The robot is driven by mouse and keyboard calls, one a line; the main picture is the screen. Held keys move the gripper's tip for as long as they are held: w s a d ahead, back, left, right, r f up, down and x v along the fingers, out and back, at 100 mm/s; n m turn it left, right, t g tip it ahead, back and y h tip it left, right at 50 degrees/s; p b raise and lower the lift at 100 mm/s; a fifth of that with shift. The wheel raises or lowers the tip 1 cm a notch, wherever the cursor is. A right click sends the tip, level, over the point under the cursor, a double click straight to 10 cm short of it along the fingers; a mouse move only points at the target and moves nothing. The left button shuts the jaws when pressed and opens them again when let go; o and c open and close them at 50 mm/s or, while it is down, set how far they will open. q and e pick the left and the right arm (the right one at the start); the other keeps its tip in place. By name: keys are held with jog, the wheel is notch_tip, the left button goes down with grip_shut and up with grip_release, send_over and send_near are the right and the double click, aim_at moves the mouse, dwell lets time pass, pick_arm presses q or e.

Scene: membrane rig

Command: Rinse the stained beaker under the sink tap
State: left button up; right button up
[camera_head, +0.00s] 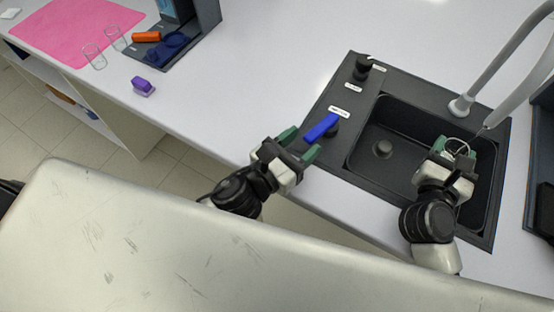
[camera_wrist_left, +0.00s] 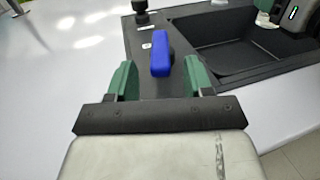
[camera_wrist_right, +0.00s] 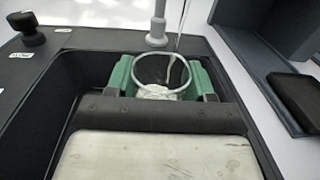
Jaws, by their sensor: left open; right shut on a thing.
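My right gripper (camera_head: 453,150) is shut on a clear glass beaker (camera_wrist_right: 165,72) and holds it over the sink basin (camera_head: 390,125), below the end of the grey tap (camera_head: 500,65). In the right wrist view a thin pale line, like a water stream, runs down into the beaker's mouth. Whitish matter shows low in the beaker; I cannot tell whether it is stain or water. My left gripper (camera_head: 301,143) is open and empty. The blue tap lever (camera_head: 322,127) lies just ahead of its fingertips, and in the left wrist view the lever (camera_wrist_left: 160,53) appears between the fingers.
A black knob (camera_head: 362,66) stands on the sink's back left corner. A purple item (camera_head: 143,86) lies on the white counter. A dark frame (camera_head: 542,150) borders the sink's right.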

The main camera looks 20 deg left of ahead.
pick_arm(q)
jog(key=v, duration=0.8)
jog(key=shift+s, duration=0.15)
jog(key=shift+c, duration=0.5)
